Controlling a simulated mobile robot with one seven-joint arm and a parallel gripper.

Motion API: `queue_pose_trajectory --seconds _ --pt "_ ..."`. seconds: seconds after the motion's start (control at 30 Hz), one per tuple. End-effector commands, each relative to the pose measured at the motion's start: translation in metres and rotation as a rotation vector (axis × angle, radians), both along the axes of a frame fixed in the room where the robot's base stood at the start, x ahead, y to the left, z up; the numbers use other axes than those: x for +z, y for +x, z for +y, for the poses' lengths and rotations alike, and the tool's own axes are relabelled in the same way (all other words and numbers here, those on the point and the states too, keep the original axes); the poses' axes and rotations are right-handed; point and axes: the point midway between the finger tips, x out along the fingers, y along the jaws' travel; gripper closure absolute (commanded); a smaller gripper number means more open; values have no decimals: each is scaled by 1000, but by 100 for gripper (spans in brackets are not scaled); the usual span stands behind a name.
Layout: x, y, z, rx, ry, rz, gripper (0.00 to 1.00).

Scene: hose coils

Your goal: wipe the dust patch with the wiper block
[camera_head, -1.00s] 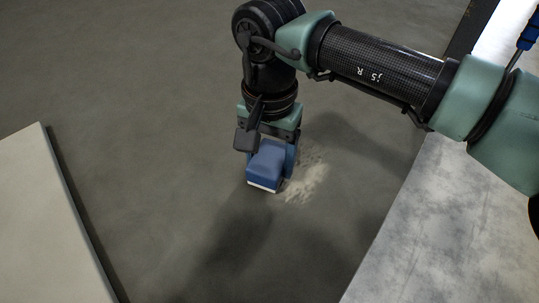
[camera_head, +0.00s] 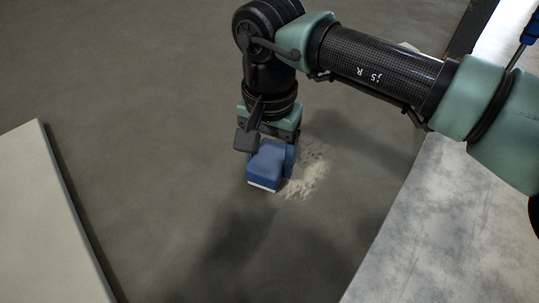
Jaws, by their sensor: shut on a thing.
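The wiper block (camera_head: 266,166) is blue with a pale pad along its bottom edge. My gripper (camera_head: 268,146) points down and is shut on it, with the fingers at its sides. The block is low at the grey floor, at the left edge of the dust patch. I cannot tell for sure whether its pad touches the floor. The dust patch (camera_head: 308,180) is a pale, speckled smear that shows to the right of the block. Its left part is hidden behind the block and gripper.
A pale flat panel (camera_head: 45,225) with a raised edge lies at the left. A light grey mottled surface (camera_head: 440,225) fills the lower right. The grey floor (camera_head: 150,110) between them is clear apart from the dust.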

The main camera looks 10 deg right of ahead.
Motion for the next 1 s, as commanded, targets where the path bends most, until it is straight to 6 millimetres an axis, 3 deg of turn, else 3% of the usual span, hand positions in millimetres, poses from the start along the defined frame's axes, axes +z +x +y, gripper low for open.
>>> queue_pose_trajectory --seconds 0.4,1.0 --pt "-3 -1 -1 0 0 0 75" --pt "-3 -39 -31 1 0 0 75"
